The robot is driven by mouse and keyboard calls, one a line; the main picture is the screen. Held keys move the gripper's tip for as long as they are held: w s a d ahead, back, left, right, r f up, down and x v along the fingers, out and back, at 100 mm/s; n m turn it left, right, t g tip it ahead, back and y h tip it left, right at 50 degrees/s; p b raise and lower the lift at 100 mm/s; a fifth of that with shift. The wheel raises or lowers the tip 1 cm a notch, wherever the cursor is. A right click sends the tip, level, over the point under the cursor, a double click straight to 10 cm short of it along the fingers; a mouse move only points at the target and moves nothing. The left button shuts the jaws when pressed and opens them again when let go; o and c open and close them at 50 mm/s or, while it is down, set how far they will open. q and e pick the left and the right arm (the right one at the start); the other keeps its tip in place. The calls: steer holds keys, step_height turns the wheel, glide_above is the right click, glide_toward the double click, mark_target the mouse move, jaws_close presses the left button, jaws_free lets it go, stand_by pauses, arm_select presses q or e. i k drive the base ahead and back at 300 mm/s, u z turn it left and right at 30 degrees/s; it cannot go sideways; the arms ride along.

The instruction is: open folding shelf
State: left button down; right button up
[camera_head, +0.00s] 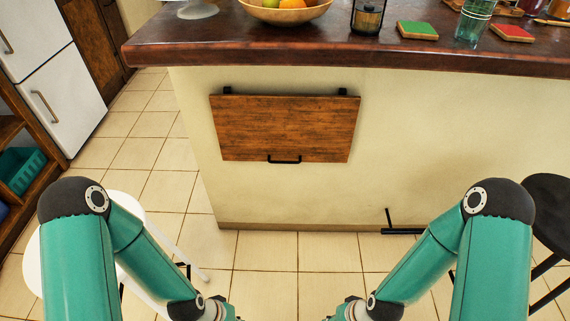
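The folding shelf (285,125) is a dark wooden panel hanging flat and folded down against the cream side wall of the counter. Two black hinges or brackets show at its top edge. A black handle (284,160) sits at the middle of its bottom edge. My two teal arms come in from the lower left and lower right. Their ends reach the bottom edge of the head view, well below and apart from the shelf. Both grippers are cut off by the frame, so their fingers do not show.
The dark countertop (200,48) overhangs above the shelf and holds a fruit bowl (285,12), a lantern, coasters and a glass. A white stool (130,205) stands at left, a black stool (550,200) at right. The tiled floor before the shelf is mostly clear.

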mark_target(272, 128)
steer(key=u, duration=0.05)
steer(key=i, duration=0.9)
steer(key=z, duration=0.1)
